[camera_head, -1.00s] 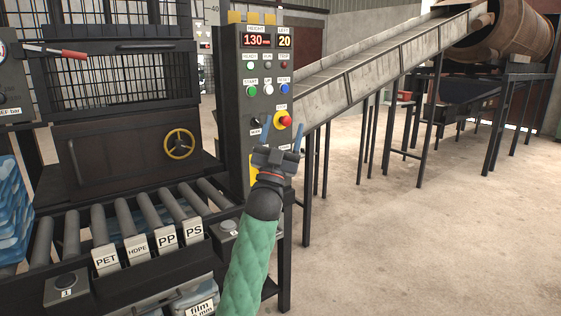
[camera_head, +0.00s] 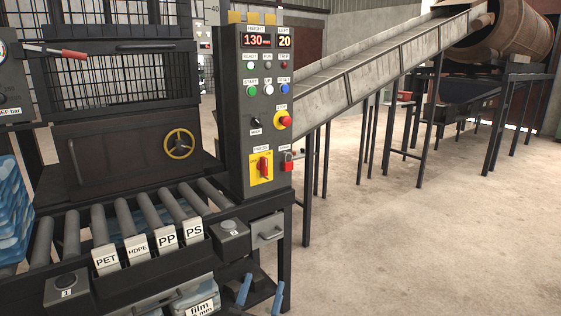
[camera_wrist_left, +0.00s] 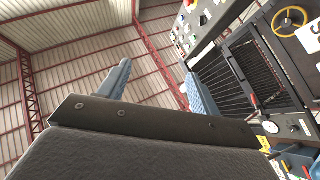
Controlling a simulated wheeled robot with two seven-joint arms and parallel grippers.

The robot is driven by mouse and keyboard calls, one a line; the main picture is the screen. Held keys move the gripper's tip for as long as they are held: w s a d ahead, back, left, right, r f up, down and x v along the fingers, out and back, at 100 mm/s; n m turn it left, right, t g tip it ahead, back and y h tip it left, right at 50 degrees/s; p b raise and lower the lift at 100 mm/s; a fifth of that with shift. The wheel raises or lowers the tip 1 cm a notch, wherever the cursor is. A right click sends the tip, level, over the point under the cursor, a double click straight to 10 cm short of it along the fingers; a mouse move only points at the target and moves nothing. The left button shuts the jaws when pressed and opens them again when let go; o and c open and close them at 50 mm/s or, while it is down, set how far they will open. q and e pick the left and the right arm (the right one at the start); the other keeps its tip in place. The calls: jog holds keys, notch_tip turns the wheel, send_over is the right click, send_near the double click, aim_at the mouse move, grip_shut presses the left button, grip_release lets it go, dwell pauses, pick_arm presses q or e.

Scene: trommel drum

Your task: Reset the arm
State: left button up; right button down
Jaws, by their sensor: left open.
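In the left wrist view my left gripper (camera_wrist_left: 158,88) is open and empty, pointing up toward the roof. My right gripper is in neither view.
The control panel (camera_head: 238,135) stands above the roller bench, with a red and yellow switch (camera_head: 263,166). Label blocks such as PS (camera_head: 194,230) line the rollers. A sloping conveyor (camera_head: 370,65) rises to the drum (camera_head: 505,38). The floor (camera_head: 410,240) at right is clear.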

pick_arm(q)
jog(key=s+f+n+g+y, duration=0.1)
jog(key=s+f+g, duration=0.1)
jog(key=s+f, duration=0.55)
jog(key=s+f+g+y, duration=0.1)
jog(key=s+f, duration=0.4)
jog(key=f, duration=0.6)
jog(key=s+a+r+g+y+p, duration=0.2)
jog(key=s+a+r+g+p, duration=0.3)
jog(key=s+g+p, duration=0.4)
jog(key=s+a+r+g+y+p, duration=0.2)
jog(key=s+a+r+g+p, duration=0.2)
jog(key=s+g+p, duration=0.5)
jog(key=r+p, duration=0.1)
jog(key=p, duration=0.3)
jog(key=shift+s+a+g, duration=0.25)
jog(key=shift+a+g, duration=0.05)
jog(key=shift+a, duration=0.1)
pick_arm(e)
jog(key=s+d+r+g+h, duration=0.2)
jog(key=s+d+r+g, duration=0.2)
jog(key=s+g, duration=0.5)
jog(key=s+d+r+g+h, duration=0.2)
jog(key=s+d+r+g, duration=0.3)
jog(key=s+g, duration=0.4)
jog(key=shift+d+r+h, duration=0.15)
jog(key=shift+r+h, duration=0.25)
